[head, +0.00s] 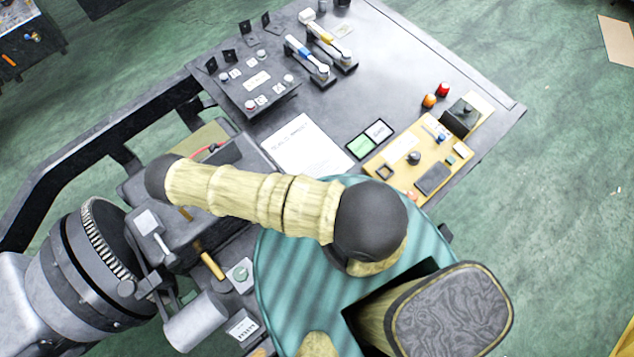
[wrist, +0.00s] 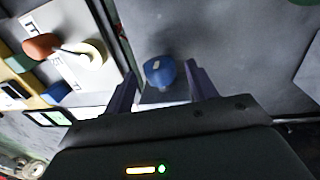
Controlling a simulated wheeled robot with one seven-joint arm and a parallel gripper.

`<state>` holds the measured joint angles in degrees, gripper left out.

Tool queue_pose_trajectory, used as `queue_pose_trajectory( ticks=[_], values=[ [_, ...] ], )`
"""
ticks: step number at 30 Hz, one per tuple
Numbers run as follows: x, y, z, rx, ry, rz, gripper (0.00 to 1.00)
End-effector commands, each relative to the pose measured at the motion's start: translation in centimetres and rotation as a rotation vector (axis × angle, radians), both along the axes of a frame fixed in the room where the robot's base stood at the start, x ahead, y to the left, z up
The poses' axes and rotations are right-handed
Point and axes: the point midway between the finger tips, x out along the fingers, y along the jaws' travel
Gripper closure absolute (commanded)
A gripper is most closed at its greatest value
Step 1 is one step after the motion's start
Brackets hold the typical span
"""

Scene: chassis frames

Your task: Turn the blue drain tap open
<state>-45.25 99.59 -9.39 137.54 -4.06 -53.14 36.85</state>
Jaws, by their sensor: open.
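The blue drain tap appears to be the rounded blue knob (wrist: 159,71) in the wrist view, on a dark grey surface, with a small pale mark on its face. My gripper (wrist: 160,78) is open, with one dark finger on each side of the knob. I see a gap on both sides, but cannot tell how deep the fingers reach around it. The stem and base of the knob are not clear. In the head view I cannot make out this knob or my gripper; my arm covers part of the bench.
In the head view the grey bench (head: 400,62) holds a yellow board (head: 400,172) with small parts, a white sheet (head: 305,147), a green-and-white card (head: 362,145), a blue-handled clamp (head: 297,46) and a yellow-handled clamp (head: 320,33). The bench's far right is mostly clear.

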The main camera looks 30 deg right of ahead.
Motion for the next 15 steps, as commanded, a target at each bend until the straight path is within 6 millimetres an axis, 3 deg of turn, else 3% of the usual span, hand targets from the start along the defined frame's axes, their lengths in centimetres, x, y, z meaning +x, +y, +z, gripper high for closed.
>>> queue_pose_trajectory(
  ticks=[15],
  values=[
    [-0.2,0.8,7.0,-0.002,0.000,0.000,0.43]
  ],
)
